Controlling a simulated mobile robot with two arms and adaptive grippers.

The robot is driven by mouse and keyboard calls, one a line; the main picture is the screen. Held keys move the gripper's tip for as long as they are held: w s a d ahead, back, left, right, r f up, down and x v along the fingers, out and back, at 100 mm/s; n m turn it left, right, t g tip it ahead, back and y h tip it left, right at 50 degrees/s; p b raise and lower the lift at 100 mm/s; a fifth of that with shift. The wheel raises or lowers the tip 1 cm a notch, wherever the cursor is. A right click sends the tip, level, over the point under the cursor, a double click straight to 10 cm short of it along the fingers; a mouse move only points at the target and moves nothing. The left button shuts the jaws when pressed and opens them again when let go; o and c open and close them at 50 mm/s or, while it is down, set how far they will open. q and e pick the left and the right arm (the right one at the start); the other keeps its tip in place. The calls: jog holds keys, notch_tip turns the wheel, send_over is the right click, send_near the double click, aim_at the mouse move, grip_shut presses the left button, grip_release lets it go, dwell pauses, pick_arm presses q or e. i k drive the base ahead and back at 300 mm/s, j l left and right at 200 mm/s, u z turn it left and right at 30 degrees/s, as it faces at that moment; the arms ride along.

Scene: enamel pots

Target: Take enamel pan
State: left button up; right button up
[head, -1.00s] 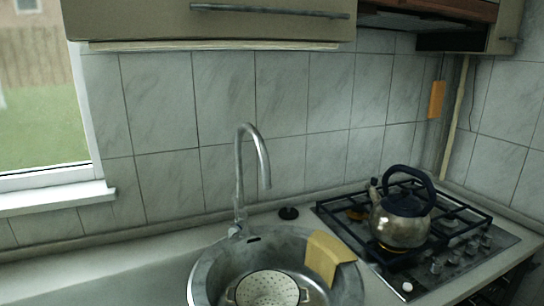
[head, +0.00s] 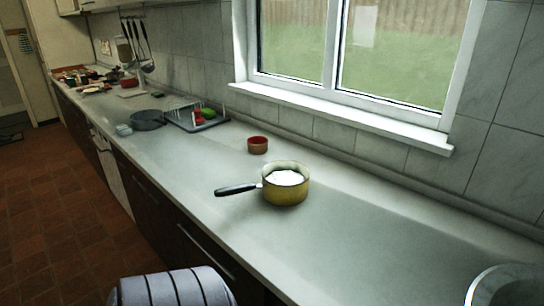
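A yellow enamel pan (head: 284,190) with a pale inside and a dark handle (head: 237,189) stands upright on the long grey counter (head: 350,245) in the head view. Its handle points left, toward the front edge of the counter. Something white shows inside the pan, but I cannot tell whether it is contents or the lining. Neither of my grippers is in view.
A small red-brown bowl (head: 257,145) stands behind the pan. A dish rack (head: 198,117) and a dark grey pan (head: 148,120) stand farther left. The round sink (head: 506,287) is at the lower right. The counter around the pan is clear.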

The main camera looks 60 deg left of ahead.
aim_at(284, 182)
jog(key=u, duration=1.85)
jog(key=j+u, duration=0.2)
